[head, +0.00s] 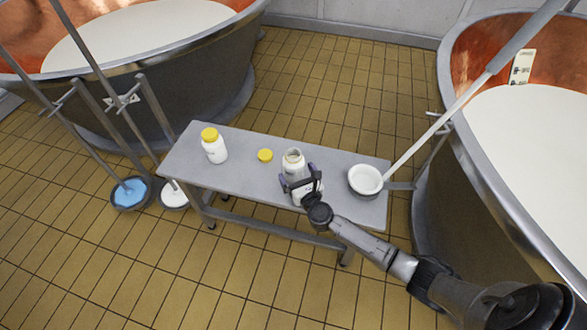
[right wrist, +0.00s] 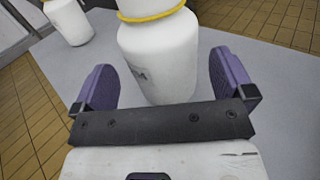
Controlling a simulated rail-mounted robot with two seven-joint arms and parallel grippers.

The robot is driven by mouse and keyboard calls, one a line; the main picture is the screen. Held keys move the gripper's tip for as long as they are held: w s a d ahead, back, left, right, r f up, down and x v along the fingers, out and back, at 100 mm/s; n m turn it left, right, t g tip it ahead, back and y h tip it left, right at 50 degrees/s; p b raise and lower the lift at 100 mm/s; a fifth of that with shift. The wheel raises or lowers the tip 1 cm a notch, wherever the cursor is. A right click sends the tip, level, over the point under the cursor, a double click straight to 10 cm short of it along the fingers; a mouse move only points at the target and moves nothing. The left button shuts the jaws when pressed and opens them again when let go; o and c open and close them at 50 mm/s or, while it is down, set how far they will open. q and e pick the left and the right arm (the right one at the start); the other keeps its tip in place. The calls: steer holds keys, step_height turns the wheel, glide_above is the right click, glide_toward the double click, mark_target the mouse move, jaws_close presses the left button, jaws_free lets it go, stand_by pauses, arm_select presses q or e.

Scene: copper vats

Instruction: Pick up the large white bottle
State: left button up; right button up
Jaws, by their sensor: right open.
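A white bottle (head: 293,160) with an open, uncapped mouth stands upright on the grey bench. In the right wrist view the same bottle (right wrist: 160,55) has a yellow ring at its neck and part of a dark mark on its side. My right gripper (head: 298,179) is open at the bottle's near side. Its purple fingers (right wrist: 165,78) are on either side of the bottle, with gaps visible. Another white bottle (head: 215,151) with a yellow cap stands at the bench's left; it also shows in the right wrist view (right wrist: 70,22). My left gripper is not in view.
A yellow lid (head: 265,155) lies on the bench (head: 240,178) between the bottles. A white bowl (head: 365,180) is at the right end, near a long pole. Large copper vats (head: 465,60) stand on both sides. Buckets (head: 130,193) stand on the floor at left.

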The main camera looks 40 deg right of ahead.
mark_target(298, 174)
steer(key=shift+b+x, duration=0.35)
steer(key=shift+x, duration=1.25)
steer(key=shift+d, duration=0.1)
steer(key=shift+s, duration=0.15)
steer(key=shift+c, duration=0.3)
steer(key=c, duration=1.1)
steer(key=shift+r, duration=0.15)
